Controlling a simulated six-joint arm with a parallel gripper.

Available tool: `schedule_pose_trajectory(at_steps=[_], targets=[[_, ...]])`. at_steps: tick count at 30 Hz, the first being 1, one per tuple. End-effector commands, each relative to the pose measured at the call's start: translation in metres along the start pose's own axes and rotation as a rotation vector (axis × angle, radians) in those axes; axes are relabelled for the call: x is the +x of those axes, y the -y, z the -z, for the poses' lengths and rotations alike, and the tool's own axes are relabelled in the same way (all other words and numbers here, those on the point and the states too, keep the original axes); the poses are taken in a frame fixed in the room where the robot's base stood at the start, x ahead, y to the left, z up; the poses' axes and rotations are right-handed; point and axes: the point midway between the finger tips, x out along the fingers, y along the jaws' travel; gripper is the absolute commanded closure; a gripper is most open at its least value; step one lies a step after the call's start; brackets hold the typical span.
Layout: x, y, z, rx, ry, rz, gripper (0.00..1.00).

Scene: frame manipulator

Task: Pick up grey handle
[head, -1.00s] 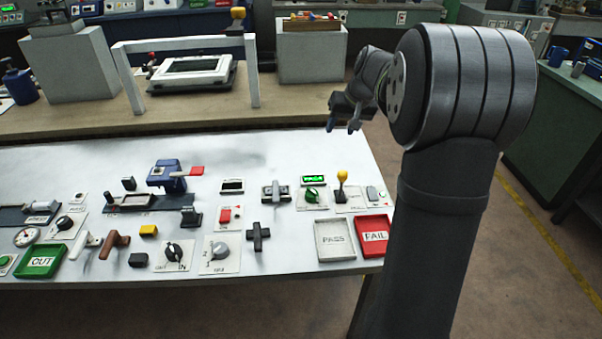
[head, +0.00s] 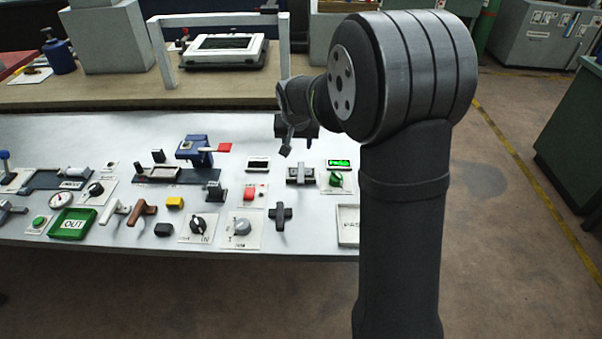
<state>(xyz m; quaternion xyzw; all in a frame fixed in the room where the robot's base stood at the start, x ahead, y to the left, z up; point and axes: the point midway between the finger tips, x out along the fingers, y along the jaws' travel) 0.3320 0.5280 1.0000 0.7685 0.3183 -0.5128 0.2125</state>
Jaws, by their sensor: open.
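My gripper (head: 284,139) hangs open and empty above the back part of the white bench, apart from the parts there. Several handle-like parts lie on the bench, and I cannot tell for certain which is the grey handle. A dark grey cross-shaped handle (head: 280,216) lies near the front edge, below my gripper in the picture. A grey part with a raised bar (head: 300,174) sits behind it. A small grey handle (head: 9,211) shows at the far left edge, partly cut off. A pale handle (head: 115,211) and a brown handle (head: 142,213) lie left of centre.
The white bench (head: 330,120) carries a green OUT tray (head: 73,223), grey knobs (head: 241,227), a blue clamp with a red lever (head: 194,150) and a PASS tray (head: 348,225) half hidden by my arm. A white frame (head: 163,55) stands on the back table.

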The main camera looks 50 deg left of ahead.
Motion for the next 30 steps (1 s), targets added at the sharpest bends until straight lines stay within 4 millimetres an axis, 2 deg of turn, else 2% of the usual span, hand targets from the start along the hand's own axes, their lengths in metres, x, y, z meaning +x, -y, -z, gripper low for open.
schedule_pose_trajectory(at_steps=[1,6,12,23,30], targets=[[0.013,-0.001,-0.001,0.0,0.005,-0.002,0.55],[0.049,-0.001,-0.002,0.001,0.006,-0.001,0.55],[0.083,-0.001,-0.001,0.0,0.002,0.0,0.55],[0.106,-0.004,-0.003,0.0,0.003,-0.001,0.55],[0.14,-0.009,-0.006,0.0,0.002,0.0,0.55]])
